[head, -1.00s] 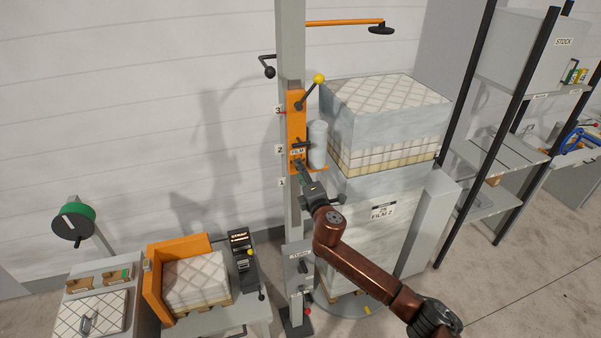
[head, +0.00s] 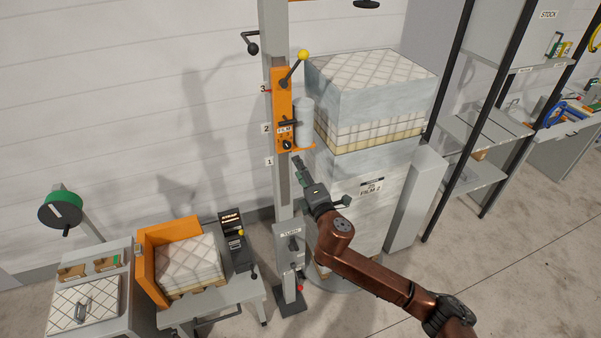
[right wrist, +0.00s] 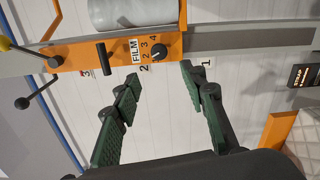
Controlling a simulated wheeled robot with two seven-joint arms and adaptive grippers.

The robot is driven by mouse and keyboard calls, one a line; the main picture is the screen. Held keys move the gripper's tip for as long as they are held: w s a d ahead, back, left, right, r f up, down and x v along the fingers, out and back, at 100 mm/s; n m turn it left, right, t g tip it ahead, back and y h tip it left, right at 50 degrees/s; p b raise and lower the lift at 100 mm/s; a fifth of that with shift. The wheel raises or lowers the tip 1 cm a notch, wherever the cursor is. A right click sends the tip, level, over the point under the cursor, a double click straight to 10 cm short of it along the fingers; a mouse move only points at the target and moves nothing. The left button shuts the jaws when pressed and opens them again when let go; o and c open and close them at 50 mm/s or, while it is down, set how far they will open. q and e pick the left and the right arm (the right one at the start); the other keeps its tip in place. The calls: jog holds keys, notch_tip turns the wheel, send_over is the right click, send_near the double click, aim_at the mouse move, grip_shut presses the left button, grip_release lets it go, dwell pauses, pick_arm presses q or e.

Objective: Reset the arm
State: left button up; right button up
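My right arm (head: 365,275) reaches up from the lower right in the head view. My right gripper (head: 310,180) is beside the mast (head: 283,190), just below the orange film carriage (head: 283,115). In the right wrist view the green fingers of my right gripper (right wrist: 158,78) are spread apart with nothing between them. The carriage's black dial (right wrist: 159,52), numbered around its edge, and black lever (right wrist: 108,57) are beyond the fingertips, apart from them. My left gripper is not in view.
The wrapped pallet stack (head: 365,150) stands right of the mast, close to my right gripper. A strapping bench with an orange corner guard (head: 150,270) is at lower left. A shelf rack (head: 480,130) stands at right. Open floor (head: 480,280) lies at lower right.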

jog(key=shift+s+d, duration=0.2)
jog(key=shift+s, duration=0.3)
